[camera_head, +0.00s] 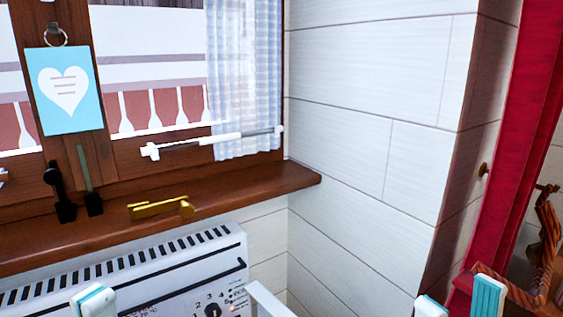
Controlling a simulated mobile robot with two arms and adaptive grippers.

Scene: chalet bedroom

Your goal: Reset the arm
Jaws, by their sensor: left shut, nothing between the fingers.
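My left gripper (93,300) shows at the bottom left as white and teal fingertips close together, in front of the white heater. It is shut and empty. My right gripper (459,302) shows at the bottom right as two white and teal fingertips with a gap between them. It is open, with nothing visible in the gap. The rest of both grippers and most of both arms lie below the picture's edge.
A white heater (165,268) stands under a brown wooden windowsill (255,196). A gold handle-like object (160,208) and dark latch pieces (66,200) are at the sill. White panelled wall (370,130) fills the middle. A red frame (525,130) and brown twisted object (548,240) are right.

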